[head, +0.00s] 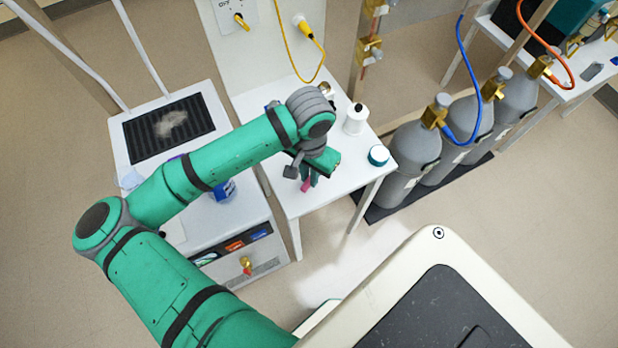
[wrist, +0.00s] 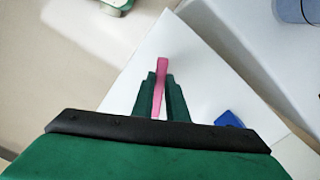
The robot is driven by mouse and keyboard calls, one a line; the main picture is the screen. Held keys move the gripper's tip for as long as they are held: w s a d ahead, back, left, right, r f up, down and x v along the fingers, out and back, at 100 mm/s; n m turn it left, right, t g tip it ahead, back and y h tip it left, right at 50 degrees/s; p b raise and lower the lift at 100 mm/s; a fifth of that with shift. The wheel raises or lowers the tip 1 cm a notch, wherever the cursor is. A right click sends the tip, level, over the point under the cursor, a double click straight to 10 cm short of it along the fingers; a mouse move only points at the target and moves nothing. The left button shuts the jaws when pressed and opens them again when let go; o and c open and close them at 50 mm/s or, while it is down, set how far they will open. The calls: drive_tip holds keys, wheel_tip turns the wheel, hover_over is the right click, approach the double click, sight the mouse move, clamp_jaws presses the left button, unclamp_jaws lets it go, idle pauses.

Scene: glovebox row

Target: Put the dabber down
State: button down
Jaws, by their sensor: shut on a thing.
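The dabber, a slim pink stick (wrist: 161,75), is gripped between the two green fingers of my gripper (wrist: 160,95) in the wrist view. Its pink end (head: 306,186) also shows below my gripper (head: 309,178) in the head view. My gripper is shut on it, over the front part of a small white table (head: 293,205). In the wrist view the white tabletop (wrist: 130,100) lies behind the dabber. I cannot tell whether the dabber touches the tabletop. The dabber's upper part is hidden between the fingers.
A blue object (wrist: 228,118) lies right of the fingers in the wrist view. Grey gas cylinders (head: 413,155) stand right of the table. A white cabinet (head: 235,225) adjoins on the left.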

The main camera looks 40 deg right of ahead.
drive_tip(key=shift+w+f, duration=0.2)
drive_tip(key=shift+f, duration=1.3)
drive_tip(key=c, duration=1.7)
unclamp_jaws()
drive_tip(key=shift+c, duration=0.2)
drive_tip(key=shift+f, duration=0.2)
wheel_tip(320, 180, up, 11)
drive_tip(key=shift+f, duration=0.1)
